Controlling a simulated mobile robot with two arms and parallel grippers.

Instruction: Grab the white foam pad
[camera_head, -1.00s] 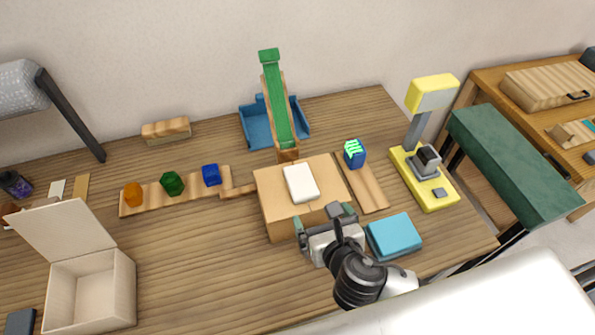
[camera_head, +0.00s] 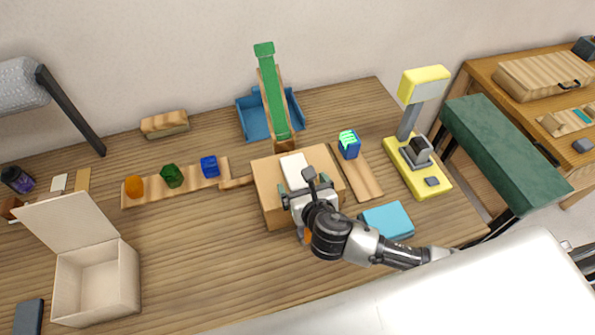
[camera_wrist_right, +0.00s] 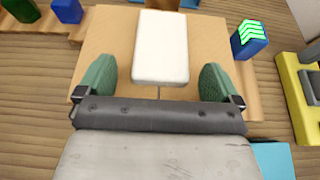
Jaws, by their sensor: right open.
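The white foam pad (camera_head: 293,168) lies flat on top of a light wooden box (camera_head: 268,190). In the right wrist view the pad (camera_wrist_right: 161,48) shows whole, just ahead of and between the two green fingertips. My right gripper (camera_head: 308,187) is over the front of the box, and its body hides the near part of the pad in the head view. In the wrist view the right gripper (camera_wrist_right: 158,85) is open, with a finger off each side of the pad and no visible contact. My left gripper is not in view.
A blue block with green marks (camera_head: 348,145) stands right of the box. A light blue block (camera_head: 388,221) lies at front right. A green ramp (camera_head: 273,95) rises behind the box. Orange, green and blue pieces (camera_head: 209,167) sit on a plank to the left.

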